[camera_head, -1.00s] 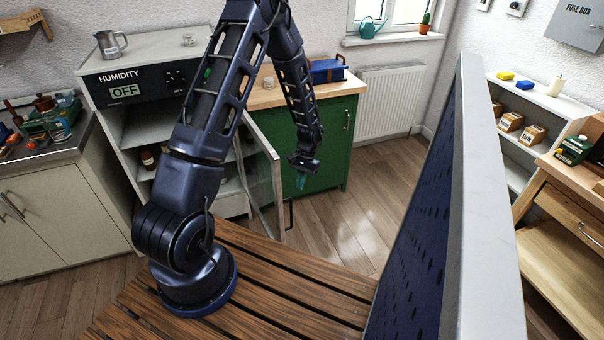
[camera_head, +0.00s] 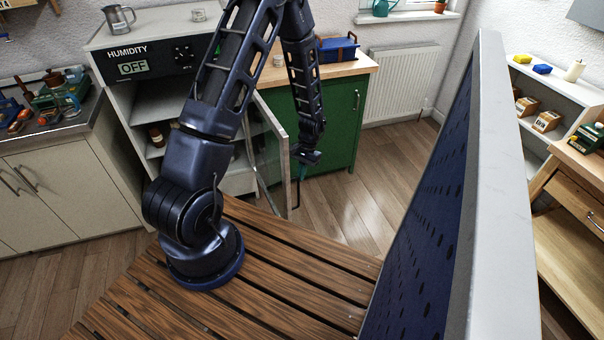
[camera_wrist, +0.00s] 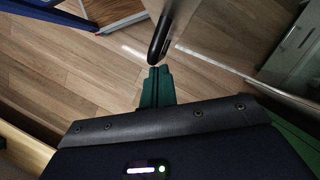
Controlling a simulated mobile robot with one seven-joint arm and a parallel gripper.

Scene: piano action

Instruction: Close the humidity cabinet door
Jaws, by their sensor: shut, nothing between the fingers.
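The humidity cabinet (camera_head: 150,62) stands at the back left in the head view, its panel reading OFF. Its glass door (camera_head: 277,150) stands open, swung out toward my base, and shelves show inside. A dark handle (camera_head: 298,192) is on the door near its free edge. My gripper (camera_head: 302,172) is shut and empty, on the right side of the door close to the handle. In the wrist view, the teal fingertips (camera_wrist: 156,70) are right by the end of the dark handle (camera_wrist: 158,42) on the pale door (camera_wrist: 180,14). I cannot tell whether they touch.
A green cabinet (camera_head: 335,115) stands behind the door, with a blue toolbox (camera_head: 337,48) on top. A tall pegboard panel (camera_head: 440,190) rises at the right of my slatted deck (camera_head: 290,270). Wood floor (camera_head: 350,205) is clear between the door and the panel.

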